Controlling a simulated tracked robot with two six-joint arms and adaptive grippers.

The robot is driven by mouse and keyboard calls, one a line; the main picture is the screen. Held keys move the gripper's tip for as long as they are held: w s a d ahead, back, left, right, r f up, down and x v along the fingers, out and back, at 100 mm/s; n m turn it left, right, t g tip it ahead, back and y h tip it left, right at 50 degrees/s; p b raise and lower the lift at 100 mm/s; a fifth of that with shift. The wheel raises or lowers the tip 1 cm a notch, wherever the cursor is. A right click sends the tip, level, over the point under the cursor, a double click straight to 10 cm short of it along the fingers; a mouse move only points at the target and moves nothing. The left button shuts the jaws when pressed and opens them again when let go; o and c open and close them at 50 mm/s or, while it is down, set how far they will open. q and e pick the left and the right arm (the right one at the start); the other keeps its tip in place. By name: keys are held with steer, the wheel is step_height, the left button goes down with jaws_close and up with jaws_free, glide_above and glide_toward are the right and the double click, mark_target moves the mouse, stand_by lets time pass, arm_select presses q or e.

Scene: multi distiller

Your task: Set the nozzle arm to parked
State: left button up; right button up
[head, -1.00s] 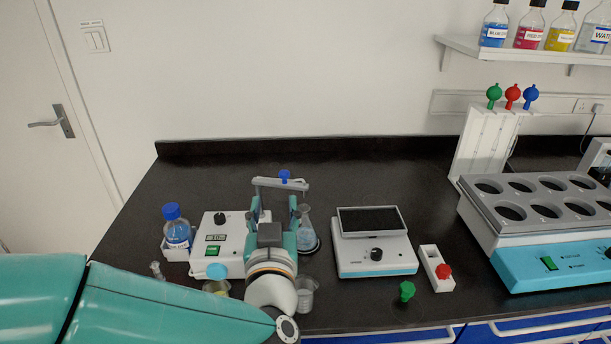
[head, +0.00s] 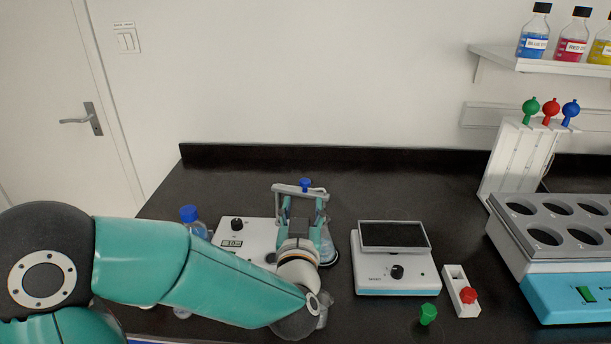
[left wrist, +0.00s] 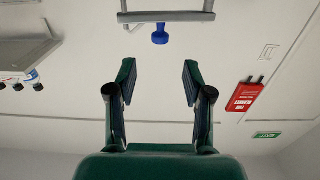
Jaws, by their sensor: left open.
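The nozzle arm (head: 290,188) is a grey bar with a blue knob (head: 305,184), above the white device (head: 238,240) with a black dial. A clear flask (head: 328,246) stands at its right, partly hidden by my gripper. My left gripper (head: 303,212) is open and empty, in front of the bar and overlapping it in the head view. In the left wrist view, the bar (left wrist: 165,16) and blue knob (left wrist: 160,35) lie past the fingertips of my gripper (left wrist: 157,70), with a gap between. My right gripper does not show.
A blue-capped bottle (head: 190,222) stands left of the device, partly behind my arm. A balance (head: 395,270), a green stopper (head: 428,314) and a white holder with a red stopper (head: 461,290) are at right. A block with round wells (head: 550,240) stands farther right. The back counter is clear.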

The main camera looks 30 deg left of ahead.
mark_target(305, 184)
arm_select(q)
steer(key=p+x, duration=0.1)
steer(key=x, duration=0.8)
steer(key=shift+w+a+p, duration=0.1)
steer(key=shift+w+p, duration=0.25)
steer(key=shift+c, duration=0.2)
jaws_close()
